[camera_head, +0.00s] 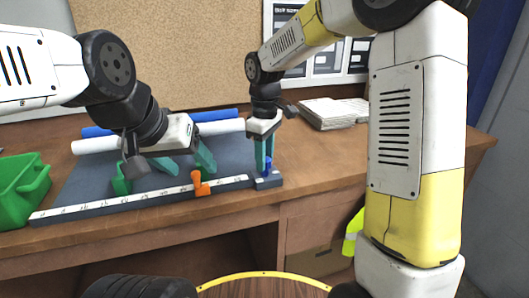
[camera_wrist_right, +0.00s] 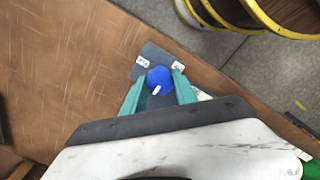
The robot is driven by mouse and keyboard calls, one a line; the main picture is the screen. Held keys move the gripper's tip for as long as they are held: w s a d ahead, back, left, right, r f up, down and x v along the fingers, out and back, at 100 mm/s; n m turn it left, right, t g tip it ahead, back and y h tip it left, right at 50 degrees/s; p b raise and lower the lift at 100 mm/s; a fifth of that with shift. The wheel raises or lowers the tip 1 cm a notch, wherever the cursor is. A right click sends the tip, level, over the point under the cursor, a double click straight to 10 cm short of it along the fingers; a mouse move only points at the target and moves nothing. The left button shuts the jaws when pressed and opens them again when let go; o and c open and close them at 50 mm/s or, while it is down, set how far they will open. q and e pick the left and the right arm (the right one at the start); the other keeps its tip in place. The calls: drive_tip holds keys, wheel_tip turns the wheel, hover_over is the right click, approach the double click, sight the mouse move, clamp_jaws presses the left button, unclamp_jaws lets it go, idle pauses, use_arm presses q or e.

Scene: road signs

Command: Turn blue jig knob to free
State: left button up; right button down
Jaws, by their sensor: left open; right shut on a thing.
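The blue knob (camera_head: 267,166) stands on the right end block of the dark jig (camera_head: 269,182). In the right wrist view the knob (camera_wrist_right: 158,79) has a white mark on top, and white labels sit on the plate beside it. My right gripper (camera_head: 264,160) points down over the knob, and its teal fingers (camera_wrist_right: 158,92) are shut on it from both sides. The label text is too small to read surely. My left gripper (camera_head: 189,166) is open above the jig's mat, its teal fingers apart with nothing visible between them.
An orange clamp (camera_head: 201,186) sits on the white ruler strip (camera_head: 130,202) along the jig's front. Blue and white tubes (camera_head: 220,127) lie at the back. A green bin (camera_head: 22,190) is at left. Papers (camera_head: 332,113) lie at the back right. The table's right side is clear.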

idle(0.4)
drive_tip(key=c, duration=1)
unclamp_jaws()
drive_tip(key=shift+o, duration=0.2)
drive_tip(key=shift+r, duration=3.95)
drive_tip(key=s+d+r+m+t+y, duration=0.1)
drive_tip(key=s+d+m+t, duration=0.2)
drive_tip(key=s+d+m, duration=0.3)
drive_tip(key=s+d+r+m+t+y, duration=0.1)
drive_tip(key=s+d+m+t, duration=0.2)
drive_tip(key=s, duration=1)
drive_tip(key=d+m, duration=0.2)
drive_tip(key=d, duration=0.3)
drive_tip(key=shift+r+m, duration=0.25)
drive_tip(key=shift+m, duration=0.15)
